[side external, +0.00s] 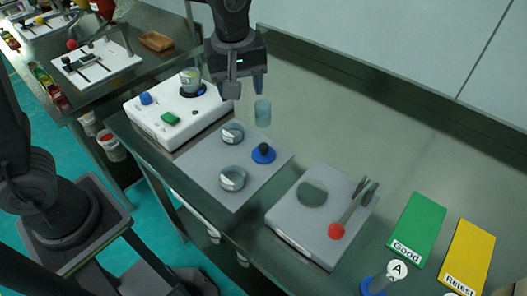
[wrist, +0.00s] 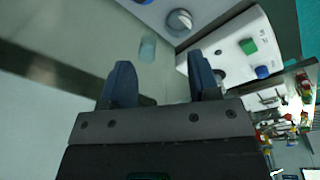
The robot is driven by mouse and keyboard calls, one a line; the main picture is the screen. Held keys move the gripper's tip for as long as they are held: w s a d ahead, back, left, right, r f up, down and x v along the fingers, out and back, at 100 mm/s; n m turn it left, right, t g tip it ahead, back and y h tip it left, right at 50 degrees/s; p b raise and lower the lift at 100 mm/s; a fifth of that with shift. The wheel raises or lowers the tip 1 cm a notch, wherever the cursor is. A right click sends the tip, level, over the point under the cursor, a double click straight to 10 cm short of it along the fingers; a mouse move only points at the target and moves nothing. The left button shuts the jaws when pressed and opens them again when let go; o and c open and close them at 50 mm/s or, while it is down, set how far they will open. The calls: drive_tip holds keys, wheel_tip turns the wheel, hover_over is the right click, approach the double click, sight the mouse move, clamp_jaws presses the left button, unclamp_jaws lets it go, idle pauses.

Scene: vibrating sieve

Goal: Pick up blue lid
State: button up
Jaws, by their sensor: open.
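The blue lid (side external: 263,153), a round blue disc with a black knob, lies on the right part of a grey mat (side external: 207,193) in the side view. In the wrist view only a sliver of blue, probably the lid (wrist: 143,2), shows at the top edge. My gripper (side external: 245,87) is open and empty, in the air behind and above the lid and well apart from it. In the wrist view its two dark blue fingers (wrist: 163,82) stand wide apart with nothing between them.
A clear bluish cylinder (side external: 262,113) stands between my gripper and the lid. Two round metal pieces (side external: 232,178) share the mat. The white machine (side external: 165,127) is left; a grey scale (side external: 285,216) with a red-ended tool is right. Green (side external: 417,228) and yellow (side external: 467,257) plates lie further right.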

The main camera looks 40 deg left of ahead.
sight(264, 146)
drive_tip(key=w+d+f+n, duration=0.3)
drive_tip(key=d+f, duration=0.1)
drive_tip(key=f, duration=0.1)
drive_tip(key=shift+g+y, duration=0.3)
drive_tip(key=shift+g, duration=0.1)
drive_tip(key=f, duration=0.4)
drive_tip(key=a+f, duration=0.1)
drive_tip(key=f, duration=0.3)
drive_tip(key=w+f, duration=0.1)
drive_tip(key=f, duration=0.4)
drive_tip(key=shift+a, duration=0.3)
drive_tip(key=shift+c, duration=0.4)
drive_tip(key=shift+r, duration=0.1)
drive_tip(key=c, duration=0.9)
